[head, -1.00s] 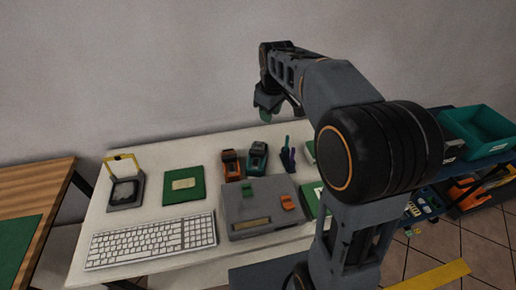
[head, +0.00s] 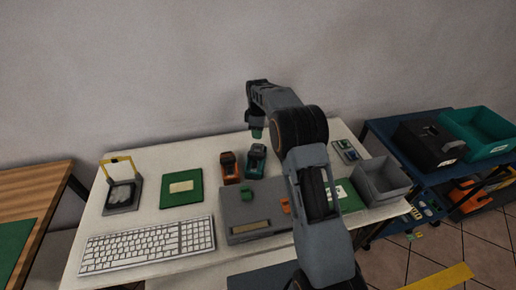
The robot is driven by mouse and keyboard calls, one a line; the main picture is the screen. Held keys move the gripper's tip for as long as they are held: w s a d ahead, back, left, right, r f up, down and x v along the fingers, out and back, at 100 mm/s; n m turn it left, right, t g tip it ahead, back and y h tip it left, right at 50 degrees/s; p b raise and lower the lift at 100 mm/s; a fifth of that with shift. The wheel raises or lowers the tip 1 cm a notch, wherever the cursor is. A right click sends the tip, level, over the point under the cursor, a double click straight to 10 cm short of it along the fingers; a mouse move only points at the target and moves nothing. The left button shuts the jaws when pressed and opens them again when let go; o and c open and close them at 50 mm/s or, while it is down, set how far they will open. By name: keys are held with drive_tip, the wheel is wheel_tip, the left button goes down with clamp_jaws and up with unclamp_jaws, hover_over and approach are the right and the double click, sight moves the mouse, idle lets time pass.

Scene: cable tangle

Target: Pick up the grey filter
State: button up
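I cannot pick out the grey filter with certainty in the head view. Small grey parts lie on a dark tray (head: 346,151) at the table's back right, too small to make out. My gripper (head: 257,131) hangs over the back of the white table, above the teal and black tool (head: 256,160). Something green shows at its tip; I cannot tell whether that is its fingers or a held piece, nor whether the gripper is open or shut. My arm hides part of the table right of centre.
A grey box (head: 250,208) with green and orange parts stands mid-table, behind it an orange tool (head: 229,167). Left are a keyboard (head: 145,246), a green board (head: 181,188) and a yellow-handled stand (head: 122,194). Right are a grey bin (head: 383,181) and a blue cart (head: 376,130).

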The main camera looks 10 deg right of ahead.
sight(257, 145)
drive_tip(key=shift+a+f+p, duration=0.1)
drive_tip(key=shift+f+p, duration=0.6)
drive_tip(key=shift+f, duration=2.65)
drive_tip(key=shift+c, duration=0.3)
clamp_jaws()
